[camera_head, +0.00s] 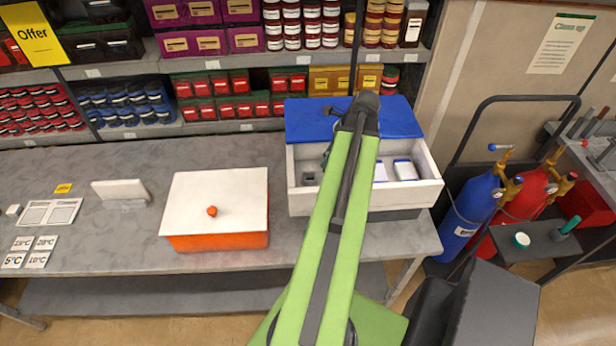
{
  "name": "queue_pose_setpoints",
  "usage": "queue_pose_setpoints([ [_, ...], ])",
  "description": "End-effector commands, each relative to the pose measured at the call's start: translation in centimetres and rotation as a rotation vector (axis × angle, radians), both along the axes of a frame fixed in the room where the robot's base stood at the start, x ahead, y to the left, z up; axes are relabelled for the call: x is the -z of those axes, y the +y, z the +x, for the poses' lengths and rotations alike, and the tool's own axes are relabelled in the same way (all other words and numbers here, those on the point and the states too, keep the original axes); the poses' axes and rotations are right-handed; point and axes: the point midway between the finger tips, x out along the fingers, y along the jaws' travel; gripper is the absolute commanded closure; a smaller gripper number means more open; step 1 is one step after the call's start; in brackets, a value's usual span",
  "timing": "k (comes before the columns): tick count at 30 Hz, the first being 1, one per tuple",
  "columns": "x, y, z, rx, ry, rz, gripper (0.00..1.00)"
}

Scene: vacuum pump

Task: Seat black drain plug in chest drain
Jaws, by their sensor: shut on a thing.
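The white chest (300,203) stands open on the grey bench, with its blue lid (400,122) tipped back behind it. My green arm reaches over the chest and hides its middle. A small grey part of my gripper (326,156) shows at the arm's left edge, over the chest's inside. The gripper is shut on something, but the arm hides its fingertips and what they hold. A small dark square (310,178) shows in the chest's left part; I cannot tell whether it is the drain. I cannot make out the black drain plug.
An orange box with a white lid (230,195) stands left of the chest. White packs (405,170) lie in the chest's right part. Temperature cards (40,243) lie at far left. Gas cylinders (470,200) stand right of the bench. Stocked shelves line the back.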

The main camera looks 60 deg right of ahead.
Motion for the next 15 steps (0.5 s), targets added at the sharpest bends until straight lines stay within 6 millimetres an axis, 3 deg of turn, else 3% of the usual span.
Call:
queue_pose_setpoints([
  [1,1.8,0.0,1.5,-0.004,0.0,-0.001,1.0],
  [6,3.8,0.2,5.2,-0.001,0.0,0.001,1.0],
  [10,4.2,0.3,6.5,0.0,0.0,-0.001,1.0],
  [15,4.3,0.3,6.6,0.002,0.0,0.0,1.0],
])
